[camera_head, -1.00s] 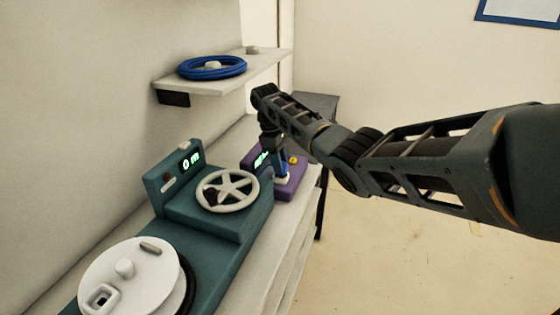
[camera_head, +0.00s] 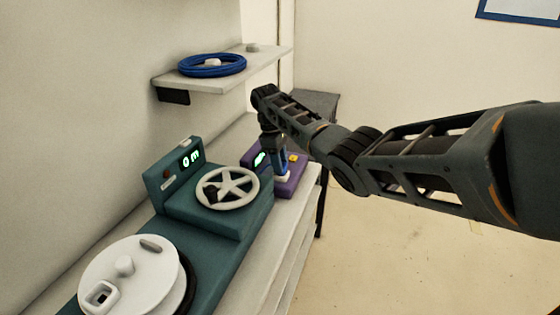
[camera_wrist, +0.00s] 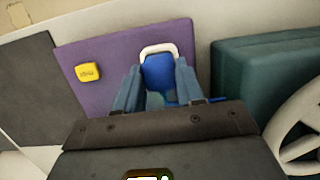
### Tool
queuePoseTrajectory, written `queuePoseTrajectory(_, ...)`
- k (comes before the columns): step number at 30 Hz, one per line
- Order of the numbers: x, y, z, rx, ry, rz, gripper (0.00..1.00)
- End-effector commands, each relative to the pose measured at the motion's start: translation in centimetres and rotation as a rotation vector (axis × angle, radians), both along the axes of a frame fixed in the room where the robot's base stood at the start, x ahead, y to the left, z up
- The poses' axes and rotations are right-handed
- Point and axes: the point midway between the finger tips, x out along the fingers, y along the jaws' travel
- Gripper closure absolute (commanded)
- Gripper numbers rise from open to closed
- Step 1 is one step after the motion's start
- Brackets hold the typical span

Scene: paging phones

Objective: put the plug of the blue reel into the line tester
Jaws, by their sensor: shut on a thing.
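The line tester (camera_head: 293,187) is a purple box at the far end of the bench, with a lit green screen. It also shows in the wrist view (camera_wrist: 105,50). My gripper (camera_wrist: 158,85) has its two blue-grey fingers shut on a blue plug (camera_wrist: 158,72). The plug is at the tester's white-rimmed socket (camera_wrist: 158,48), and its front seems to be within the rim; how deep it sits is hidden. In the head view my gripper (camera_head: 279,168) points down over the tester. A coil of blue cable (camera_head: 212,66) lies on the wall shelf.
A teal machine (camera_head: 225,222) with a spoked handwheel (camera_head: 228,188), a display reading 0 m and a white reel disc (camera_head: 125,275) stands left of the tester. A yellow button (camera_wrist: 88,71) is on the tester. The shelf (camera_head: 225,82) overhangs behind. Open floor lies to the right.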

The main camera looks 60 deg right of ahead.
Motion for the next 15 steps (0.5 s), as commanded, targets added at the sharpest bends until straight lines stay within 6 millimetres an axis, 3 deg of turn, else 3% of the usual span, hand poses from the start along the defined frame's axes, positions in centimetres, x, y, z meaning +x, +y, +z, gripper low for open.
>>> queuePoseTrajectory(8, 0.00, -0.02, 0.02, 0.000, 0.000, 0.000, 0.84)
queuePoseTrajectory(9, 0.00, -0.02, 0.02, 0.000, 0.000, 0.000, 0.59)
queuePoseTrajectory(15, -0.01, -0.02, 0.02, 0.000, 0.000, 0.000, 0.39)
